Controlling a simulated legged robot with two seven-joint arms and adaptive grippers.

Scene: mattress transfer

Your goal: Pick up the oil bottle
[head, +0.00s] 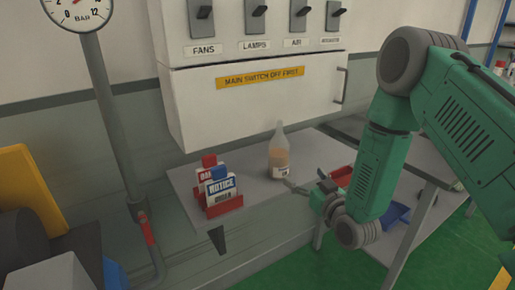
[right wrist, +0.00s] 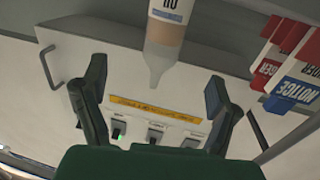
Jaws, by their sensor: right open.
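The oil bottle (head: 279,156) is clear with amber liquid and a pale label. It stands upright on a small grey shelf (head: 262,195) below the switch cabinet. In the right wrist view, the oil bottle (right wrist: 168,38) appears upside down, ahead of the space between my fingers. My right gripper (head: 304,184) is open, low and to the right of the bottle in the head view. The right gripper's two fingers (right wrist: 156,80) are apart with nothing held between them. My left gripper is not in view.
A red holder (head: 222,207) with notice tags stands left of the bottle. The white cabinet (head: 255,100) with several switches is behind. A pipe with a gauge (head: 80,12) stands at left. A workbench with a blue bin (head: 397,213) is at right.

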